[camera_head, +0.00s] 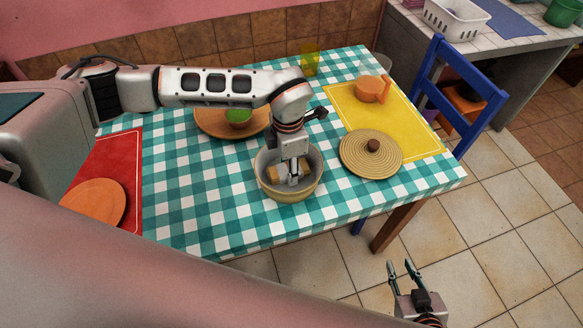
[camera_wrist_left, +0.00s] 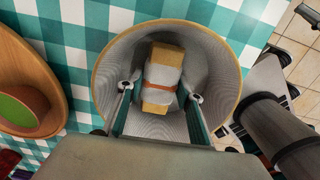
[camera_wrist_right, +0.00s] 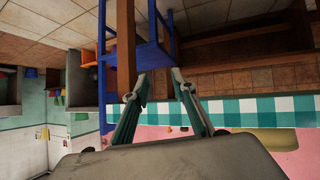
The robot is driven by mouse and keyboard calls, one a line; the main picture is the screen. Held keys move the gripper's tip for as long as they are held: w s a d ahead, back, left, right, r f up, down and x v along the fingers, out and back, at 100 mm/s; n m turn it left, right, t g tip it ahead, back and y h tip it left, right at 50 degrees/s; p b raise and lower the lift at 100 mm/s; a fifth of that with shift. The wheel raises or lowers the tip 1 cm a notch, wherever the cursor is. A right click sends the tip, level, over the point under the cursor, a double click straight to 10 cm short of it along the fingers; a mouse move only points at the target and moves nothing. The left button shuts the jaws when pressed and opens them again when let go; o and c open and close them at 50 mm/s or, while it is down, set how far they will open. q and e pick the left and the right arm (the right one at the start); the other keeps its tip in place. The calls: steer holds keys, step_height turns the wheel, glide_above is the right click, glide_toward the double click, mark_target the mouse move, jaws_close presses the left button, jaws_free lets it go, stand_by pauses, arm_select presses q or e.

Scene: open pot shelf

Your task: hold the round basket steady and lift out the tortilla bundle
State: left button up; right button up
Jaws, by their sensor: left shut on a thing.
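The round basket (camera_head: 300,195), tan-rimmed with a pale grey lining, stands upright and open near the table's front edge. The tortilla bundle (camera_wrist_left: 163,72) is a pale cloth roll with tan ends and an orange band; it is within the basket's opening. My left gripper (camera_head: 290,180) reaches down into the basket, its fingers on both sides of the bundle, shut on it. In the head view the gripper hides most of the bundle. My right gripper (camera_head: 401,266) is open and empty, off the table's front edge, away from the basket.
A woven lid (camera_head: 358,160) with a brown knob lies right of the basket. An orange mug (camera_head: 369,89) sits on the yellow mat (camera_head: 413,135). A blue chair (camera_head: 473,128) stands at right.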

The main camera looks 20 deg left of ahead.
steer(key=a+r+y, duration=0.1)
steer(key=a+r, duration=0.3)
steer(key=a, duration=0.2)
steer(key=w+a+r+y, duration=0.1)
steer(key=a+r, duration=0.2)
steer(key=a, duration=0.4)
steer(key=a+r+y, duration=0.1)
steer(key=a+r, duration=0.3)
steer(key=a, duration=0.3)
steer(key=shift+w+a+r+m+y, duration=0.1)
steer(key=shift+w+r+m+y, duration=0.2)
steer(key=shift+w+r+m, duration=0.1)
steer(key=a+r, duration=0.2)
steer(key=shift+a+r, duration=0.1)
steer(key=shift+r, duration=0.25)
steer(key=m+t+h, duration=0.1)
steer(key=t+h, duration=0.1)
glide_toward(321, 165)
steer(key=x, duration=1.1)
steer(key=shift+c, duration=0.4)
jaws_close()
